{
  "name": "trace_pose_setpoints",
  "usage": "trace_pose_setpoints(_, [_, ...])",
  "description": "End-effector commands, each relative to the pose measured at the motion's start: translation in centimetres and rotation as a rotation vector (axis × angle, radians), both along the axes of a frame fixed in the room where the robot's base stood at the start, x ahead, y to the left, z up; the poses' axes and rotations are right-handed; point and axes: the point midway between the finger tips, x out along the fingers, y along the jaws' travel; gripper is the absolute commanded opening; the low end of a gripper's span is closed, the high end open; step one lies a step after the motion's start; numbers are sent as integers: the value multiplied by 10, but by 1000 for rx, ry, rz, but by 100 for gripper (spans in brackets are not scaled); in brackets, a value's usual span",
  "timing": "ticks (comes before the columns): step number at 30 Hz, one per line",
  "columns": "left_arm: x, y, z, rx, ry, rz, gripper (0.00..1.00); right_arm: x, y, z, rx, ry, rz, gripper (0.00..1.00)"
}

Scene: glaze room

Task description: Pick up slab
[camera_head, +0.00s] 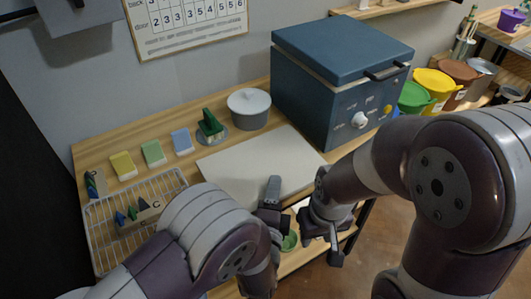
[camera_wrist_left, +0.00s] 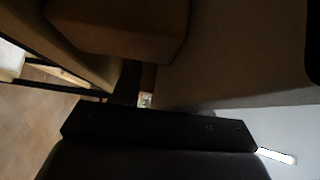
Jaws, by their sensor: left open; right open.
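A pale, flat slab (camera_head: 246,168) lies on the wooden table in front of the kiln. Its near right edge is partly hidden by my arms. My left gripper (camera_head: 270,212) is at the slab's front edge, with one dark finger standing up over that edge. I cannot tell whether it touches the slab. My right gripper (camera_head: 321,248) is open and empty, just off the table's front right corner, apart from the slab. The left wrist view is dark and close up, and I cannot make out the slab there for sure.
A blue kiln (camera_head: 338,85) stands behind the slab on the right. Colored blocks (camera_head: 153,153) and a wire rack (camera_head: 105,235) are on the left. Colored buckets (camera_head: 436,88) stand right.

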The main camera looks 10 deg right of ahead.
Motion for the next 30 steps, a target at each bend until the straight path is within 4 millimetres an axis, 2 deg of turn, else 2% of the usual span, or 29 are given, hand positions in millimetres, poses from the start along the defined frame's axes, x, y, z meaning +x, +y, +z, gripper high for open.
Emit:
trace_pose_setpoints(5, [0, 0, 0, -1, 0, 0, 44, -1, 0, 0, 0, 0, 0, 43])
trace_pose_setpoints(8, [0, 0, 0, -1, 0, 0, 15, -1, 0, 0, 0, 0, 0, 43])
trace_pose_setpoints(9, [0, 0, 0, -1, 0, 0, 2, -1, 0, 0, 0, 0, 0, 43])
trace_pose_setpoints(10, [0, 0, 0, -1, 0, 0, 0, -1, 0, 0, 0, 0, 0, 43])
trace_pose_setpoints(30, [0, 0, 0, -1, 1, 0, 0, 0, 0, 0, 0, 0, 0, 43])
